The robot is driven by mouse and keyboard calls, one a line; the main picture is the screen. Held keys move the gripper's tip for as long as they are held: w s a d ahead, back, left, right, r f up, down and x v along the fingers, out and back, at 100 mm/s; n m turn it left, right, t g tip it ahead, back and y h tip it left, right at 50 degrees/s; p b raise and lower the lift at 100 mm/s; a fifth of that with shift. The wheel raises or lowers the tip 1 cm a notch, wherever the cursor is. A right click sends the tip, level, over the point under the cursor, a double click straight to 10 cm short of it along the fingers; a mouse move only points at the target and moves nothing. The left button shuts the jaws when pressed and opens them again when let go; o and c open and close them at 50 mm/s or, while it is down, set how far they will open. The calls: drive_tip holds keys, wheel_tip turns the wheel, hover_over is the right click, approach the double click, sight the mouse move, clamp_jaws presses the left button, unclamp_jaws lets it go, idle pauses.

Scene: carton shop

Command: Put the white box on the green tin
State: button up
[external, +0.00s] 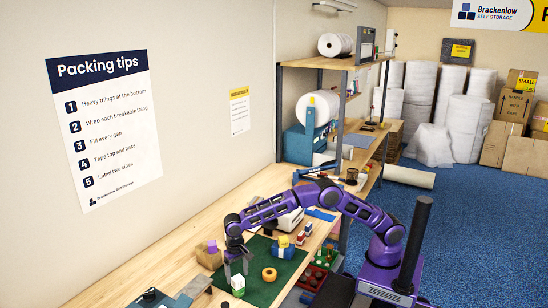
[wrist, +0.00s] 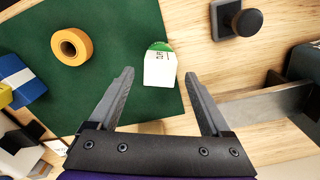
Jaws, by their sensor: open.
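The box seems to rest on the tin, but the contact is hidden. My gripper (wrist: 160,76) is open, its fingers apart on either side of the box. My gripper (external: 237,268) also shows low over the mat in the external view.
A yellow tape roll (wrist: 70,47) lies on the green mat (wrist: 110,20). A blue box with a white band (wrist: 20,80) is at the left. A black-knobbed stamp (wrist: 240,20) and a grey metal bar (wrist: 265,102) are at the right on the wood bench.

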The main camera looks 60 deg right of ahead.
sight(237, 278)
wheel_tip(237, 278, up, 9)
drive_tip(key=shift+p, duration=0.3)
drive_tip(key=shift+r, duration=0.1)
